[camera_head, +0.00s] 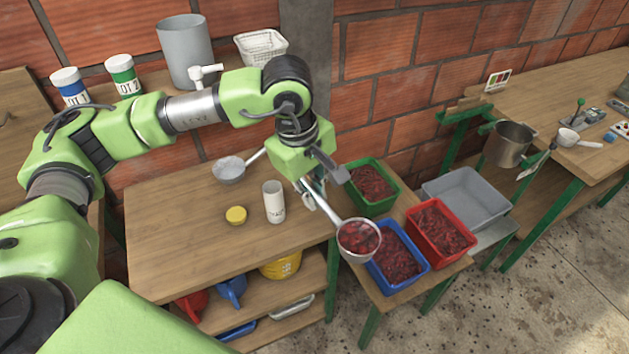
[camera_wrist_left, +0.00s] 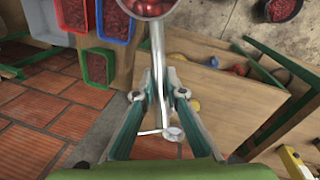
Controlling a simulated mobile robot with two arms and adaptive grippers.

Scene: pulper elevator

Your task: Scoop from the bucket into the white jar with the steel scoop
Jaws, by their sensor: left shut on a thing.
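My left gripper (camera_head: 318,192) is shut on the handle of the steel scoop (camera_head: 358,252), and the handle also shows between the fingers in the left wrist view (camera_wrist_left: 158,75). The scoop's bowl holds red cherries and hangs in front of the blue crate, right of the table edge. The white jar (camera_head: 273,203) stands upright on the table, left of the gripper and apart from the scoop. A dark round bucket (camera_wrist_left: 283,10) with red contents shows at the top right of the left wrist view. My right gripper is not in view.
A yellow lid (camera_head: 236,215) and a sieve (camera_head: 229,170) lie near the jar. Green (camera_head: 372,208), red (camera_head: 441,251) and blue (camera_head: 400,286) crates hold red fruit beside a grey tray (camera_head: 468,190). A steel pot (camera_head: 510,145) is at the right. The table's front is clear.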

